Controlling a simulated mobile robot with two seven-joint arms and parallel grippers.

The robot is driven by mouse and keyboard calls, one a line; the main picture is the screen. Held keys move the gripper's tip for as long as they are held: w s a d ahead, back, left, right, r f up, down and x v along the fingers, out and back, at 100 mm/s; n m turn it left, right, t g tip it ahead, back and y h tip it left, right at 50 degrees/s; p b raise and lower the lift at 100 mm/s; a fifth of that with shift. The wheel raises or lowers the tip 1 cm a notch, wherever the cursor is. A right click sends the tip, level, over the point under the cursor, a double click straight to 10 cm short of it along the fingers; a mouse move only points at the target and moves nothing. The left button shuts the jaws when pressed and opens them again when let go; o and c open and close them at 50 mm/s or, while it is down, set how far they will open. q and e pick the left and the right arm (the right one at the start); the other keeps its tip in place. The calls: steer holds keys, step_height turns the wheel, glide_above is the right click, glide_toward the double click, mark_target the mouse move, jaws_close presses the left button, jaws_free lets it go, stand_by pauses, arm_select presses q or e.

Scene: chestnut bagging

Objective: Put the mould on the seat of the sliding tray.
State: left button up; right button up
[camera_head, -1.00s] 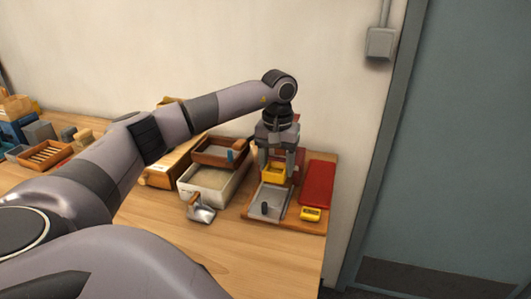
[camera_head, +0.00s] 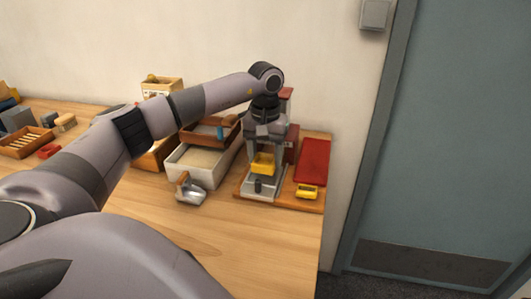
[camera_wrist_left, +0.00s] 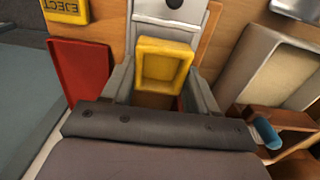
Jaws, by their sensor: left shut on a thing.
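The yellow mould (camera_head: 263,169) is a small open-topped box. My left gripper (camera_head: 264,157) is shut on it, and it appears between the fingers in the left wrist view (camera_wrist_left: 165,65). The grey sliding tray (camera_head: 276,187) lies on a wooden board, with a dark knob (camera_head: 258,185) near its front end. The mould is over the rear part of the tray and appears above it. I cannot tell whether it touches. The seat is hidden behind the mould and gripper. The right gripper is not in view.
A red pad (camera_head: 314,160) and a yellow EJECT piece (camera_head: 307,191) lie right of the tray. A red post stands behind the gripper. A white bin (camera_head: 180,170) and a metal scoop (camera_head: 191,194) are to the left. The front tabletop is clear.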

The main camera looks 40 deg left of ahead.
mark_target(265, 158)
arm_select(q)
steer(key=shift+f, duration=0.6)
steer(key=shift+f+b, duration=0.55)
steer(key=o, duration=1.2)
steer(key=shift+o, duration=0.2)
step_height(265, 158, up, 7)
steer(key=shift+r, duration=0.1)
